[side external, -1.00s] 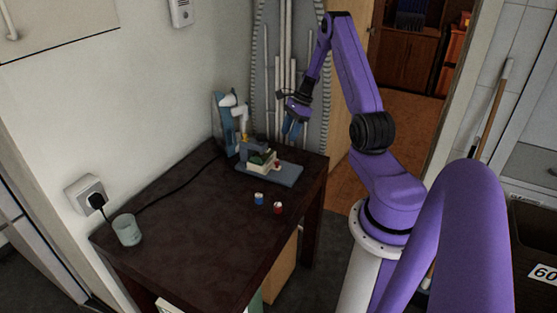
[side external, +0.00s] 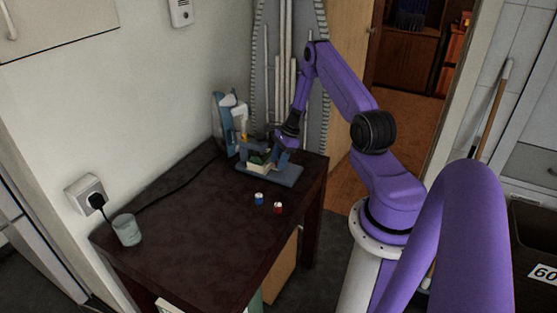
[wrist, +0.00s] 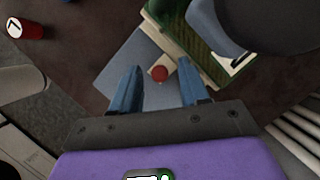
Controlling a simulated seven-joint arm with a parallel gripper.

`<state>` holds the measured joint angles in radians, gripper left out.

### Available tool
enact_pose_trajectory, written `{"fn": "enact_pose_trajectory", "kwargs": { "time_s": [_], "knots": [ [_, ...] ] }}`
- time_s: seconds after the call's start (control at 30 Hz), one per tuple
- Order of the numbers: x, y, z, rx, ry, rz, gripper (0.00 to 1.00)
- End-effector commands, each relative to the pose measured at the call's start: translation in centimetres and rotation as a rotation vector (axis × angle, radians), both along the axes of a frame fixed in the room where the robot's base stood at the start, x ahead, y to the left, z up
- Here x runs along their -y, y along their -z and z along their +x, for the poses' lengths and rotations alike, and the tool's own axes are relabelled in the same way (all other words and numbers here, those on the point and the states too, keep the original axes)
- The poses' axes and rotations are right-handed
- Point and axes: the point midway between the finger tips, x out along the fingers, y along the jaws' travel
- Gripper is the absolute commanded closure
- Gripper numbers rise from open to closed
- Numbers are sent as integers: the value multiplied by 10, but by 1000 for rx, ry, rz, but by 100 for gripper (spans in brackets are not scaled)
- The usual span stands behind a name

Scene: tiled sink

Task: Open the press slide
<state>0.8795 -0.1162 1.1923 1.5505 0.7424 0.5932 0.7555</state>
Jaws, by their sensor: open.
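The press (side external: 242,126), a blue and white machine, stands at the table's far back corner on a blue-grey base plate (side external: 288,176). A cream slide part (side external: 257,169) with a green top sits low on it. In the wrist view, the green and cream part (wrist: 190,50) is at top centre, and a cream tab (wrist: 158,60) with a red knob (wrist: 159,75) sticks out from it. My gripper (wrist: 160,90) is open, its blue fingers on either side of the knob, apart from it in the picture. In the side view, my gripper (side external: 279,155) is low beside the press; the knob is hidden there.
A small blue-and-white item (side external: 259,198) and a red-and-white one (side external: 278,208) stand on the dark table (side external: 215,235) in front of the press. A clear cup (side external: 127,230) stands at the left edge. A black cable runs along the wall. The table's middle is clear.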

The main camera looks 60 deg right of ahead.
Motion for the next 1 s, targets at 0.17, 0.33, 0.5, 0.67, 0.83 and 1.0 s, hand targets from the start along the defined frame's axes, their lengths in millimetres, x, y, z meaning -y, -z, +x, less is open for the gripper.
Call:
{"fn": "enact_pose_trajectory", "kwargs": {
  "time_s": [0.17, 0.33, 0.5, 0.67, 0.83, 1.0],
  "knots": [
    [0, 0, 0, 0, 0, 0, 75],
    [0, 0, 0, -1, 0, 1, 100],
    [0, 0, -6, -1, 0, 2, 100],
    [2, -1, -32, -1, 3, 2, 100],
    [2, -1, -65, -1, 6, 2, 100],
    [2, -1, -83, -1, 3, 1, 100]
  ]
}}
